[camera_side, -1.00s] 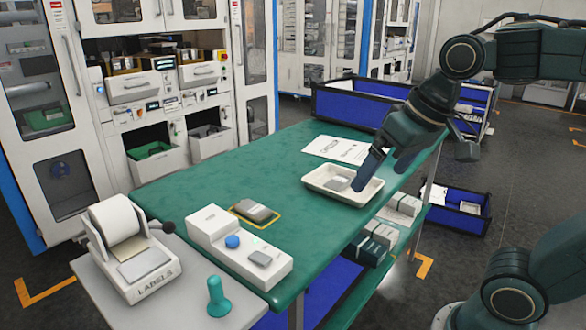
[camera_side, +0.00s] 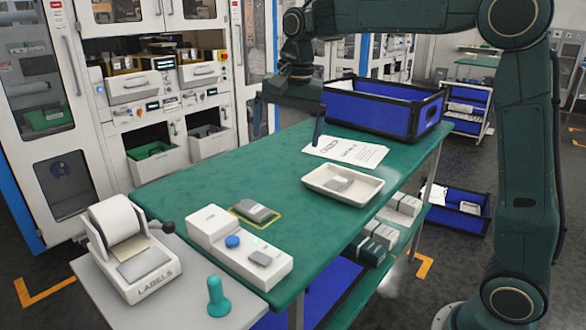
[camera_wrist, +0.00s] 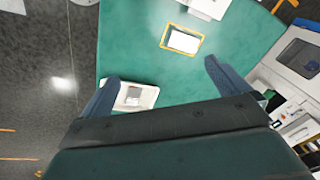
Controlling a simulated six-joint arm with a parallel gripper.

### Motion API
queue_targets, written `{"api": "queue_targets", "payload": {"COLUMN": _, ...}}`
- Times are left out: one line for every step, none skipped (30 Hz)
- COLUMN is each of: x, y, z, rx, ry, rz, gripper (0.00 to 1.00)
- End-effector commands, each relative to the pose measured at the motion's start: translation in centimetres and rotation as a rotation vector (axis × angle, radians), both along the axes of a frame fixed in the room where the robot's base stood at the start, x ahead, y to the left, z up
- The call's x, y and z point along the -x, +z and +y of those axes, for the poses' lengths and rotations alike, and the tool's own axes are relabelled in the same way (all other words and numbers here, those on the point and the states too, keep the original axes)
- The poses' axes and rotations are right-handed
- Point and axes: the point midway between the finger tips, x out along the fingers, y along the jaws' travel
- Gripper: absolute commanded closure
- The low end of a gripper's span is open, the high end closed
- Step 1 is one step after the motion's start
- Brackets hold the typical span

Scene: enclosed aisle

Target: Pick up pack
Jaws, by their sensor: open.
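A grey pack (camera_side: 257,211) lies inside a yellow outlined square on the green table (camera_side: 200,185); in the wrist view this pack (camera_wrist: 183,41) looks pale. Another small grey-and-white pack (camera_side: 338,184) lies in a shallow white tray (camera_side: 368,197), which also shows in the wrist view (camera_wrist: 152,92). My gripper (camera_side: 288,120) is open and empty above the far part of the table, fingers pointing down. In the wrist view my gripper (camera_wrist: 161,72) has its fingers wide apart; the left finger overlaps part of the tray. Which pack is meant cannot be told.
A white device with a blue button (camera_side: 232,242) stands at the near table end. A label printer (camera_side: 130,250) and a teal handle (camera_side: 217,297) are on a grey side table. Paper sheets (camera_side: 346,151) and a blue bin (camera_side: 380,108) lie at the far end.

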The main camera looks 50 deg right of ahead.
Motion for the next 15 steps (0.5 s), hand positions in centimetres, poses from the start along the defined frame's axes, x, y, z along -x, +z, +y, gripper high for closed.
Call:
{"api": "queue_targets", "payload": {"x": -1.3, "y": -0.6, "z": -0.1, "rx": -0.007, "ry": -0.036, "rz": 0.016, "gripper": 0.00}}
{"api": "queue_targets", "payload": {"x": -1.9, "y": -0.9, "z": -0.2, "rx": -0.011, "ry": -0.061, "rz": 0.022, "gripper": 0.00}}
{"api": "queue_targets", "payload": {"x": -2.7, "y": -1.3, "z": -0.3, "rx": -0.016, "ry": -0.092, "rz": 0.032, "gripper": 0.00}}
{"api": "queue_targets", "payload": {"x": -3.3, "y": -1.6, "z": -0.3, "rx": -0.019, "ry": -0.115, "rz": 0.040, "gripper": 0.00}}
{"api": "queue_targets", "payload": {"x": -3.9, "y": -1.9, "z": -0.4, "rx": -0.022, "ry": -0.138, "rz": 0.048, "gripper": 0.00}}
{"api": "queue_targets", "payload": {"x": -4.7, "y": -2.4, "z": -0.4, "rx": -0.027, "ry": -0.168, "rz": 0.056, "gripper": 0.00}}
{"api": "queue_targets", "payload": {"x": -5.3, "y": -2.8, "z": -0.5, "rx": -0.030, "ry": -0.193, "rz": 0.064, "gripper": 0.00}}
{"api": "queue_targets", "payload": {"x": -5.9, "y": -3.2, "z": -0.6, "rx": -0.033, "ry": -0.216, "rz": 0.071, "gripper": 0.00}}
{"api": "queue_targets", "payload": {"x": -6.7, "y": -3.7, "z": -0.6, "rx": -0.036, "ry": -0.247, "rz": 0.080, "gripper": 0.00}}
{"api": "queue_targets", "payload": {"x": -7.2, "y": -4.1, "z": -0.7, "rx": -0.038, "ry": -0.270, "rz": 0.087, "gripper": 0.00}}
{"api": "queue_targets", "payload": {"x": -7.8, "y": -4.6, "z": -0.8, "rx": -0.041, "ry": -0.294, "rz": 0.094, "gripper": 0.00}}
{"api": "queue_targets", "payload": {"x": -8.5, "y": -5.2, "z": -0.8, "rx": -0.044, "ry": -0.325, "rz": 0.104, "gripper": 0.00}}
{"api": "queue_targets", "payload": {"x": -9.0, "y": -5.6, "z": -0.9, "rx": -0.045, "ry": -0.349, "rz": 0.110, "gripper": 0.00}}
{"api": "queue_targets", "payload": {"x": -9.5, "y": -6.1, "z": -0.9, "rx": -0.047, "ry": -0.371, "rz": 0.117, "gripper": 0.00}}
{"api": "queue_targets", "payload": {"x": -10.1, "y": -6.7, "z": -1.0, "rx": -0.050, "ry": -0.401, "rz": 0.127, "gripper": 0.00}}
